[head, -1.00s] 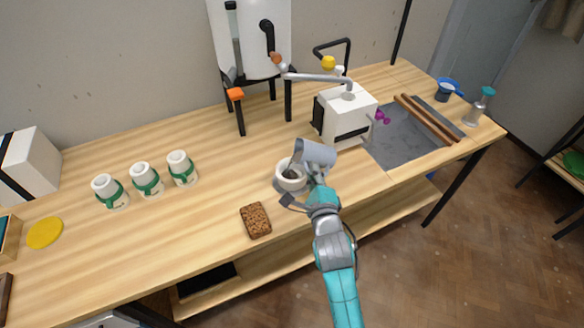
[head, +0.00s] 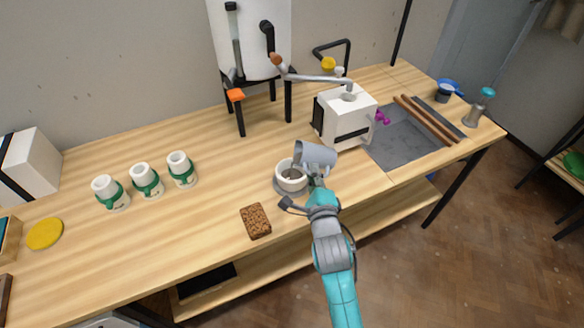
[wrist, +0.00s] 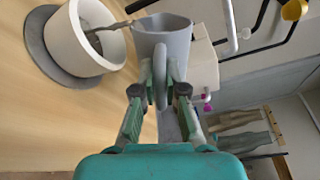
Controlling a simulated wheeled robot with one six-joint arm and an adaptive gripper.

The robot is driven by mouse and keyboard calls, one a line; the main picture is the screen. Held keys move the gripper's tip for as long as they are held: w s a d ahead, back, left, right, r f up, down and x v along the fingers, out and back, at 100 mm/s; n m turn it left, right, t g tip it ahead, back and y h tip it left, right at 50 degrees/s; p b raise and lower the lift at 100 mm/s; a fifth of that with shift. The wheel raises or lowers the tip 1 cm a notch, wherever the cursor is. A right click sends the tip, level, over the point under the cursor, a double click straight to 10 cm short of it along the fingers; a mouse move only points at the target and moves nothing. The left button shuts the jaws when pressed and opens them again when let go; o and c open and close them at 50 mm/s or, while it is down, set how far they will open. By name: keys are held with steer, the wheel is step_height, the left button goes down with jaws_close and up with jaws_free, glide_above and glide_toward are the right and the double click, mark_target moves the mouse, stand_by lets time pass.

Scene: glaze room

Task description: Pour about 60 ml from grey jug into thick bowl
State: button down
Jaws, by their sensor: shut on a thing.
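The grey jug (head: 318,156) is tipped far over, its mouth facing left over the thick bowl. My gripper (wrist: 160,88) is shut on the jug's handle, and the jug (wrist: 165,40) fills the space ahead of it in the wrist view. The thick white bowl (head: 281,182) stands upright on a round grey disc (head: 278,190); it also shows in the wrist view (wrist: 68,50). A thin grey-brown streak (wrist: 118,24) runs from the jug's lip into the bowl and looks like poured liquid. The levels in the jug and bowl cannot be read.
A brown sponge-like block (head: 256,221) lies in front of the bowl. A white box-shaped machine (head: 345,118) with a long lever stands close behind the jug. Several green-banded white jars, three in a row (head: 147,181), stand left. The table between jars and bowl is clear.

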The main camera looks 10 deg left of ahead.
stand_by(0.6)
steer(key=shift+a+r+n+b, duration=0.1)
steer(key=shift+a+n+b, duration=0.05)
steer(key=shift+n+b, duration=0.3)
stand_by(0.4)
steer(key=shift+d+r+m, duration=0.2)
steer(key=shift+d+m, duration=0.1)
steer(key=shift+m, duration=0.55)
steer(key=shift+d+f+m, duration=0.1)
steer(key=shift+f+m, duration=0.3)
steer(key=shift+m, duration=0.7)
steer(key=shift+r, duration=0.1)
steer(key=shift+w+r+m, duration=0.1)
steer(key=shift+r+m, duration=0.25)
steer(key=shift+m, duration=0.35)
steer(key=shift+d+m, duration=0.15)
steer(key=shift+m, duration=0.25)
